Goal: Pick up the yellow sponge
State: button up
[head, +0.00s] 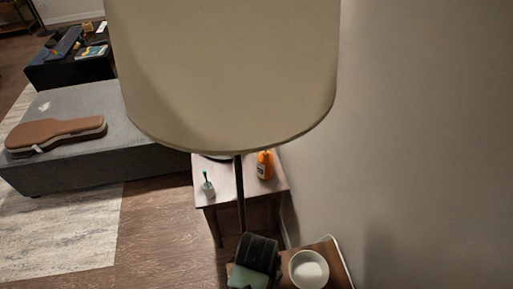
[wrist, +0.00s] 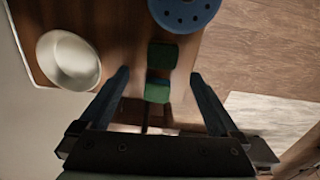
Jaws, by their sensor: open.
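I cannot make out a yellow sponge in either view. In the wrist view my gripper (wrist: 160,76) is open, with its two dark fingers spread apart and nothing visibly held. A green block (wrist: 163,55) shows on the wooden table just past the fingertips. A second green block (wrist: 157,92) shows between the fingers, near the table edge. I cannot tell whether either one is part of the sponge, or whether they touch.
A white bowl (wrist: 68,60) stands left of my gripper on the wooden table (wrist: 112,30); it also shows in the head view (head: 308,270). A blue disc with holes (wrist: 184,12) lies beyond. A large lampshade (head: 225,70) blocks much of the head view. An orange bottle (head: 265,166) stands behind.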

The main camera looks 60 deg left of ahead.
jog(key=shift+f, duration=0.85)
jog(key=shift+s+a+f, duration=0.1)
jog(key=shift+f, duration=1.25)
jog(key=shift+s+a+f, duration=0.1)
jog(key=shift+f, duration=1.2)
jog(key=shift+c, duration=0.3)
jog(key=c, duration=1.4)
